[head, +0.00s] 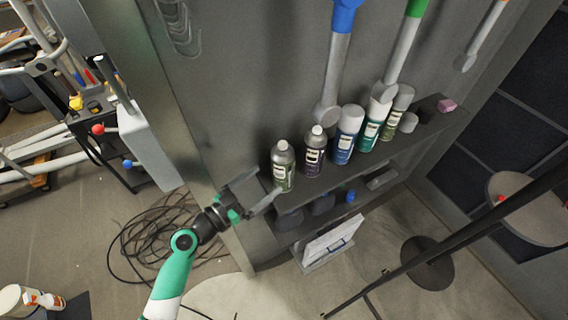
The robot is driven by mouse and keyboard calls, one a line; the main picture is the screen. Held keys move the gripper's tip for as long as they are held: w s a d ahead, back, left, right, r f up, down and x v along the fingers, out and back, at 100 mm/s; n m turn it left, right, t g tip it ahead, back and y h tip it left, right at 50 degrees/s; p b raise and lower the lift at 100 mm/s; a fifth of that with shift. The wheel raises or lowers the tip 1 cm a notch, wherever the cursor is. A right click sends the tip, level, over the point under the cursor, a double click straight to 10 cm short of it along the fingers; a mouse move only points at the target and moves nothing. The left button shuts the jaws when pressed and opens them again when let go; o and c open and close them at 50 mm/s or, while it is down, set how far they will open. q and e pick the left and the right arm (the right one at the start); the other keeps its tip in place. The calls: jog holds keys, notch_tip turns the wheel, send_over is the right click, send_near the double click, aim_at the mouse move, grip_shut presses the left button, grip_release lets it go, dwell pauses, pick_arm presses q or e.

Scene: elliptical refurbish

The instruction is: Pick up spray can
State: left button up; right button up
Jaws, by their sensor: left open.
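Several spray cans stand upright in a row on a dark shelf (432,122) against the grey panel. The leftmost is a grey-green can (283,168) with a white nozzle. To its right are a dark purple-labelled can (315,153), a blue-and-white can (347,135), a teal can (373,124) and an olive can (398,108). My left gripper (262,190) is open and empty, just left of and slightly below the grey-green can, with its fingers toward the can. Whether a fingertip touches the can I cannot tell. My right gripper is not in view.
A lower shelf holds dark items and a small blue object (350,196). A white box (330,243) leans below. Long-handled tools (337,70) hang above the cans. Black cables (150,245) lie on the floor at left. A pink block (446,105) sits at the shelf's right end.

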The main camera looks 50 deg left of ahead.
aim_at(274, 173)
pick_arm(q)
jog(key=w, duration=0.2)
jog(key=shift+w, duration=0.35)
jog(key=w, duration=0.3)
jog(key=w+p, duration=0.1)
jog(key=shift+w+d+r, duration=0.1)
jog(key=shift+w+r, duration=0.1)
jog(key=shift+r, duration=0.05)
jog(key=shift+w, duration=0.45)
jog(key=shift+c, duration=0.3)
